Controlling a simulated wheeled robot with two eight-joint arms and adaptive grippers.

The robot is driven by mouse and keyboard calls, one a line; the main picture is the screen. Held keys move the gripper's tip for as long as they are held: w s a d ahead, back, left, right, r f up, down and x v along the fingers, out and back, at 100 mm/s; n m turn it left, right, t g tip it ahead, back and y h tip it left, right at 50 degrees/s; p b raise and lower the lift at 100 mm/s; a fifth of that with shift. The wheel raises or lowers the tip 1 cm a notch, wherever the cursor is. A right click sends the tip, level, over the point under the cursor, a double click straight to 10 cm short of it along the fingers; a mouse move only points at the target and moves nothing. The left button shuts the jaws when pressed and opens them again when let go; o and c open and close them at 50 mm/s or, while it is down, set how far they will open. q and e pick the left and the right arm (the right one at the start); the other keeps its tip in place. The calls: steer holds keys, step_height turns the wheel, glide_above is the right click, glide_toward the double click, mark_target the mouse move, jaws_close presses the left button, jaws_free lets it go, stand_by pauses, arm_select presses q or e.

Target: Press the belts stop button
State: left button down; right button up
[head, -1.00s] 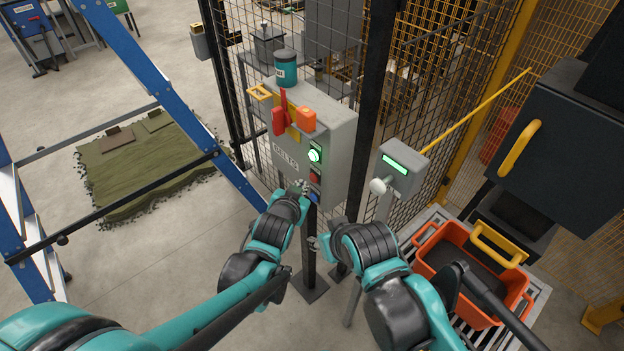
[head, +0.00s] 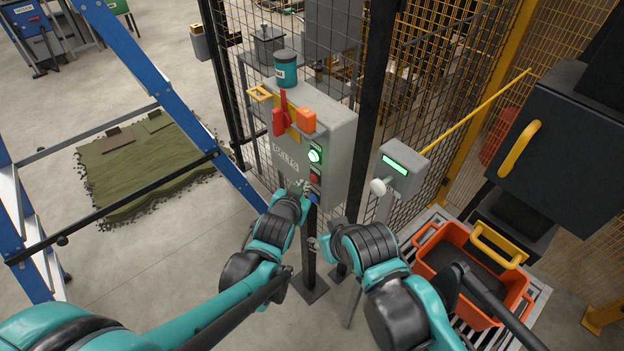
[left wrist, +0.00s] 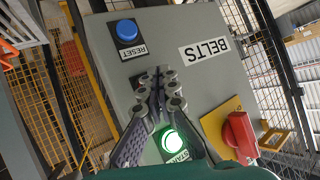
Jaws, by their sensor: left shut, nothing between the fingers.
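The grey belts control box (head: 338,140) stands on a black post by the mesh fence. Its face has a lit green start button (head: 314,156), a red button (head: 314,178) below it and a blue reset button (head: 314,198) at the bottom. My left gripper (head: 304,187) is shut and empty, its tips close in front of the panel by the red button. In the left wrist view the shut fingers (left wrist: 157,78) lie between the blue reset button (left wrist: 127,30) and the green button (left wrist: 174,146), hiding the red one. Contact cannot be told. My right gripper (head: 315,243) is lower, apart from the box.
A red rotary handle (head: 280,120) and an orange block (head: 306,120) are on the box, with a teal canister (head: 286,68) on top. A grey post with a green display (head: 396,165) stands right. An orange crate (head: 425,250) and a blue ladder (head: 150,80) flank the area.

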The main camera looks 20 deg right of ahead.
arm_select(q)
steer(key=shift+d, duration=0.1)
stand_by(0.4)
steer(key=shift+w+d, duration=0.15)
steer(key=shift+d, duration=0.2)
steer(key=shift+w+d, duration=0.15)
steer(key=shift+d, duration=0.25)
stand_by(0.7)
steer(key=shift+a, duration=0.15)
steer(key=shift+s+a, duration=0.3)
steer(key=shift+a, duration=0.4)
steer(key=shift+s+a, duration=0.3)
steer(key=shift+a, duration=0.5)
steer(key=shift+s+a, duration=0.25)
steer(key=shift+a, duration=0.5)
steer(key=shift+s+a, duration=0.3)
steer(key=shift+a, duration=0.5)
